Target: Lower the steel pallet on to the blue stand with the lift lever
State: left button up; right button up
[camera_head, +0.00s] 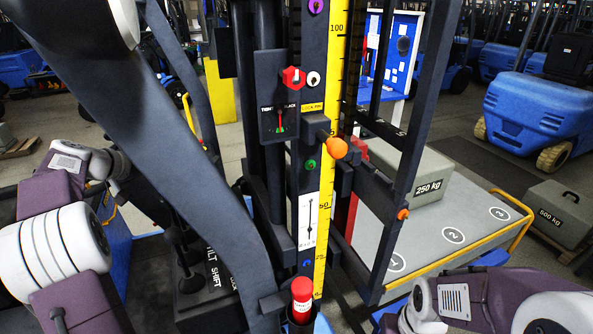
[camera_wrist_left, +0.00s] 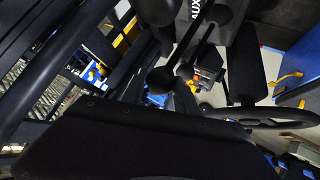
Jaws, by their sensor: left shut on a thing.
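In the head view, a grey plate with numbered circles (camera_head: 440,250), which looks like the steel pallet, lies beyond the mast. A grey 250 kg weight (camera_head: 428,182) rests on it. Blue shows under its near edge, perhaps the stand; I cannot tell whether they touch. The lever console (camera_head: 205,285) stands left of the mast, a dark knob (camera_head: 172,205) above it. My left gripper (camera_head: 122,163) is shut beside the console, partly behind a dark strut. Ball-topped levers (camera_wrist_left: 160,80) show in the left wrist view. The held lever looks like the lift lever; the grip is hidden. My right gripper is out of view.
The dark mast with a yellow scale (camera_head: 328,190) and orange knob (camera_head: 336,148) blocks the middle. A slanted dark strut (camera_head: 190,150) crosses the left. A steering wheel (camera_wrist_left: 265,117) is in the wrist view. A 500 kg weight (camera_head: 560,213) stands at right.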

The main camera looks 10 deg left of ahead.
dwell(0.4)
pick_arm(q)
jog(key=d, duration=0.1)
jog(key=w+d+b, duration=0.1)
jog(key=d, duration=0.1)
jog(key=shift+w+d+f+b, duration=0.2)
jog(key=shift+w+f+b, duration=0.05)
jog(key=shift+w+b, duration=0.1)
jog(key=shift+w+d, duration=0.25)
jog(key=shift+d, duration=0.1)
jog(key=shift+r, duration=0.2)
dwell(1.8)
jog(key=shift+a, duration=0.15)
jog(key=shift+s+a+r, duration=0.1)
jog(key=shift+s+a, duration=0.25)
jog(key=shift+a, duration=0.2)
jog(key=shift+f, duration=0.2)
dwell(1.1)
